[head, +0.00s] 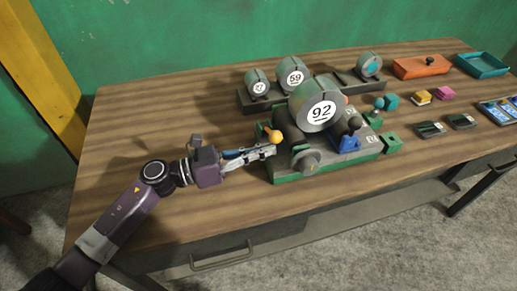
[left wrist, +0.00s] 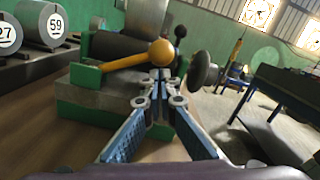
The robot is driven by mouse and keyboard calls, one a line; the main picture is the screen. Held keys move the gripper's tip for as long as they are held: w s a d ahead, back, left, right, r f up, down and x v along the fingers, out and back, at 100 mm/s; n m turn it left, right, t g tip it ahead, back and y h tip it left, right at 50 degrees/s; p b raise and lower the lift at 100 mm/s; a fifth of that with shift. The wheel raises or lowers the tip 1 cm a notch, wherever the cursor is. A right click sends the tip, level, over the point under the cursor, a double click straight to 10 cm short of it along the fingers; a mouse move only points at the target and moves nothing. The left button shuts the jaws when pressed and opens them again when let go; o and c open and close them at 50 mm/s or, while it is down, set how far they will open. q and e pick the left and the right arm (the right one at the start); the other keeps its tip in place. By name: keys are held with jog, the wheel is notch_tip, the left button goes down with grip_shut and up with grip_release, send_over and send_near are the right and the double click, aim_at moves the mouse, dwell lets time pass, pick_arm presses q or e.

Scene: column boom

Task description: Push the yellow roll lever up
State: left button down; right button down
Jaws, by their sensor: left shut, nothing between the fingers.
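The yellow roll lever (head: 275,136) is a short arm with an orange-yellow ball knob, on the left side of the green and grey machine (head: 290,176). In the left wrist view the lever's ball (left wrist: 161,52) is at centre, with its yellow arm running left and slightly down. My left gripper (head: 270,151) is shut and empty, with its fingertips just below the knob. In the left wrist view the fingertips (left wrist: 160,75) meet just under the ball; I cannot tell whether they touch it. My right gripper is not in view.
A roller marked 92 (head: 321,111) sits on the machine. Rollers marked 27 (head: 258,87) and 59 (head: 294,77) stand on a rack behind. A blue part with a black knob (head: 349,138) is on the right. The wooden table (head: 150,115) is clear at left.

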pick_arm(q)
jog(key=shift+r, duration=0.1)
jog(key=shift+r+n+p, duration=0.25)
jog(key=shift+n+p, duration=0.05)
jog(key=shift+w, duration=0.1)
jog(key=w+a+r+n+p, duration=0.2)
jog(key=w+r+n+p, duration=0.3)
jog(key=n, duration=0.5)
jog(key=shift+w+r+n+t+y+p, duration=0.35)
jog(key=shift+w+r, duration=0.25)
jog(key=shift+r, duration=0.25)
jog(key=shift+a+r, duration=0.1)
jog(key=shift+a, duration=0.1)
dwell(0.4)
